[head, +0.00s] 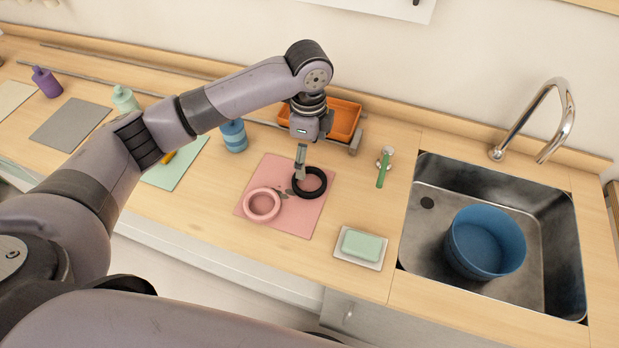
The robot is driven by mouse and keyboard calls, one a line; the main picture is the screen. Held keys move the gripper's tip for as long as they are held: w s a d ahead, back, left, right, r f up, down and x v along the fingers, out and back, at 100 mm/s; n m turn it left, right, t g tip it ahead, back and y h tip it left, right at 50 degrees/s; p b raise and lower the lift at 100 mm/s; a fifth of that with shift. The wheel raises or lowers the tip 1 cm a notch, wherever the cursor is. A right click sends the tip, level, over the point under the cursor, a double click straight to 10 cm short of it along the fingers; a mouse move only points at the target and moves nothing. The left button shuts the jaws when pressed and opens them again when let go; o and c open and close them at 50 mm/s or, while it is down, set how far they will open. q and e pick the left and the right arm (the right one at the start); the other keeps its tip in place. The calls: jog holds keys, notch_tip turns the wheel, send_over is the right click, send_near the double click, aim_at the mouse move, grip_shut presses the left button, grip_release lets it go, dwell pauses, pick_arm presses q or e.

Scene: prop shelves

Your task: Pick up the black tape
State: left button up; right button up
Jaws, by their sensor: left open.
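The black tape (323,183) is a dark ring lying flat on the right part of a pink mat (301,222). A pink tape ring (262,204) lies to its left on the same mat, with a small dark item between them, partly hidden. My left gripper (300,173) points down from above, with its fingertips at the left rim of the black tape. It is open and seen nearly side-on, so the gap between its fingers is hard to see. I cannot tell whether it touches the tape. My right gripper is out of view.
An orange tray (346,119) stands behind the gripper. A blue jar (234,136) is to the left. A green-handled brush (384,170) and a green soap block on a dish (362,245) are to the right. A sink with a blue bowl (486,242) is further right.

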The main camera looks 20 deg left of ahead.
pick_arm(q)
send_over(309, 184)
jog(key=f, duration=0.4)
jog(key=shift+s+f+p, duration=0.25)
jog(key=shift+p, duration=0.15)
jog(key=shift+f, duration=0.5)
jog(key=shift+f+p, duration=0.4)
jog(key=f+p, duration=0.1)
jog(key=f, duration=0.3)
jog(key=shift+w+f, duration=0.15)
jog(key=shift+w, duration=0.05)
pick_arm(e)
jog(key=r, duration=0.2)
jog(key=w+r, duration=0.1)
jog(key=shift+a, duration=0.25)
pick_arm(q)
jog(key=shift+c, duration=0.2)
jog(key=c, duration=1.2)
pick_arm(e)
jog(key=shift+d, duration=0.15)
